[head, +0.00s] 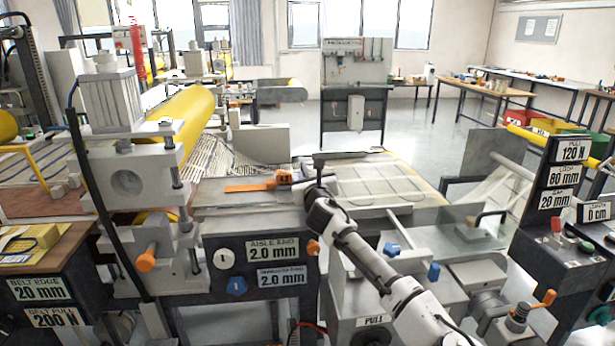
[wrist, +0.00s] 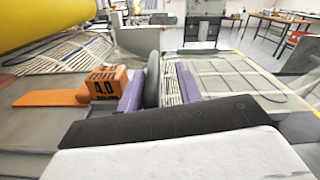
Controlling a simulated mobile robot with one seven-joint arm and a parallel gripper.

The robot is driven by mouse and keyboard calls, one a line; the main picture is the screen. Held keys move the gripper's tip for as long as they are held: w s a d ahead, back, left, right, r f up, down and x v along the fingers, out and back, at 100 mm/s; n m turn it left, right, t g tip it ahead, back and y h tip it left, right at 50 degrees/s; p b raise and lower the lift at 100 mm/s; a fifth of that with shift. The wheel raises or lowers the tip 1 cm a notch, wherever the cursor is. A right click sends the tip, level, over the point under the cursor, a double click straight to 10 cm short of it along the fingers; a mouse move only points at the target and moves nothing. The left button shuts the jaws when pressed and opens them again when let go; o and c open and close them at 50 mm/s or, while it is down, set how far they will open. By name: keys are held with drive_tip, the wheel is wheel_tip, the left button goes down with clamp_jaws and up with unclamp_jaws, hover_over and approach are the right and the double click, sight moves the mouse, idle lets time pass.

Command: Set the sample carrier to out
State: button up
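A flat pale panel with a grid of lines (head: 385,178), which looks like the sample carrier, lies on the machine bed right of the roller. It also shows in the wrist view (wrist: 250,80). My gripper (head: 322,160) is over the left edge of this panel; its fingers are hard to make out in the head view. In the wrist view my gripper (wrist: 160,88) has two purple fingertips set apart. A dark grey rounded upright piece (wrist: 153,78) shows between them, nearer the left one, with a visible gap to the right one. Contact cannot be told. No "out" label is readable.
An orange gauge block marked 4.0 (wrist: 104,82) lies close left of my fingers; it also shows in the head view (head: 283,178). A yellow roller (head: 185,115) stands left. Blue knobs (head: 391,250) and a labelled control console (head: 570,200) are at the right.

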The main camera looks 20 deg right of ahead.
drive_tip(key=shift+a, duration=0.15)
drive_tip(key=b+v, duration=0.4)
drive_tip(key=v, duration=0.9)
drive_tip(key=shift+s, duration=0.35)
